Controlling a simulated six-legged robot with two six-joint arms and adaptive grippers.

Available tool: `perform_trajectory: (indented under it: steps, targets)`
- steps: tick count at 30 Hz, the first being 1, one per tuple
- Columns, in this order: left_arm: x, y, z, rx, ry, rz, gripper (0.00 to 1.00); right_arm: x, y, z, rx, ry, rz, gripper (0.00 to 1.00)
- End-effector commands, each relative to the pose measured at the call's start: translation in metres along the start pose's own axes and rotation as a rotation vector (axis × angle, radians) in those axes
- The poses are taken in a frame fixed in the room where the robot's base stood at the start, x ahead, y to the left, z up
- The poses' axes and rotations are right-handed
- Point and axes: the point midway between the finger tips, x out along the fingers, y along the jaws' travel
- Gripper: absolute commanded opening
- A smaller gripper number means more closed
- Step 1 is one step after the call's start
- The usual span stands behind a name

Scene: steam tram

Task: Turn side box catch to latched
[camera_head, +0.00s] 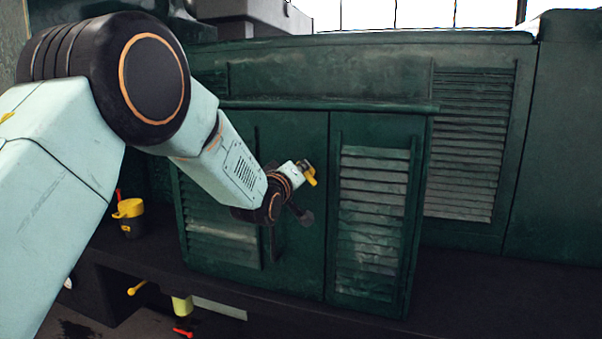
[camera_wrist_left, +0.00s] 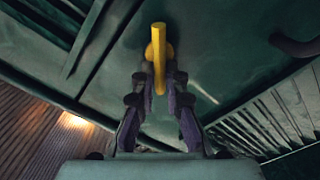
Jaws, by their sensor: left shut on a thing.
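The side box (camera_head: 300,230) is a dark green cabinet with louvred panels, standing on a dark ledge. Its catch is a small yellow handle (camera_head: 309,173) on the front face, near the seam of the doors; it also shows in the left wrist view (camera_wrist_left: 159,50) as a yellow bar on a round yellow boss. My left gripper (camera_wrist_left: 160,85) has its fingers on both sides of the yellow bar's lower end and is shut on it. In the head view my left wrist hides most of the gripper. My right gripper is not in view.
A yellow and black can (camera_head: 129,217) stands on the ledge at left. Below the ledge are a yellow lever (camera_head: 137,288) and a red-handled part (camera_head: 183,332). A louvred green panel (camera_head: 465,145) rises behind the box. The ledge (camera_head: 500,290) at right is clear.

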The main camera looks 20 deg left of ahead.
Motion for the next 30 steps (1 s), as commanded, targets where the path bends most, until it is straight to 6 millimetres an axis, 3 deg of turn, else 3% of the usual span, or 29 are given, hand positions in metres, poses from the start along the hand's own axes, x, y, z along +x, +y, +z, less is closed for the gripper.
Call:
perform_trajectory:
  steps: [18, 30]
  targets:
    - [0.000, -0.010, 0.004, -0.564, -0.002, -0.002, 0.00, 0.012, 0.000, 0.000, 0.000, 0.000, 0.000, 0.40]
    - [0.000, -0.013, 0.006, -0.788, -0.002, -0.002, 0.00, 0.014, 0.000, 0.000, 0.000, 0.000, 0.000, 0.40]
